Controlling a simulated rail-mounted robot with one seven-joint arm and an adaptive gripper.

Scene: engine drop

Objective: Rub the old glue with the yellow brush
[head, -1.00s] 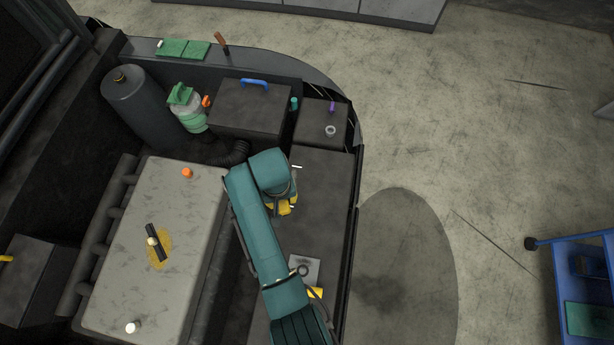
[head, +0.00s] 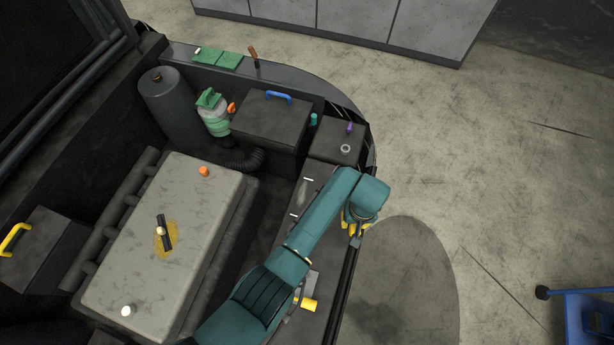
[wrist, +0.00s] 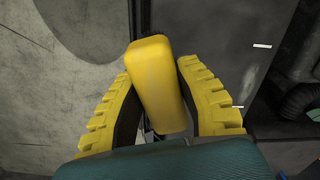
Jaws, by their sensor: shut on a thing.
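My gripper (head: 356,228) has yellow fingers and is shut on the yellow brush (wrist: 157,80). In the wrist view the brush is a yellow block between the fingers, with dark bristles at its far end. In the head view the gripper hangs over the right edge of the engine bay, and the arm largely hides the brush. The old glue (head: 172,249) is a yellow-brown patch on the grey engine cover (head: 205,205), well to the left of my gripper. A black bar with a pale band (head: 163,232) lies across the glue.
An orange cap (head: 204,171) and a white cap (head: 126,311) stand up from the cover. A black box with a blue handle (head: 278,97) and a green-capped bottle (head: 213,112) stand behind. A yellow piece (head: 310,305) shows beside my arm. A blue cart (head: 590,310) stands at right.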

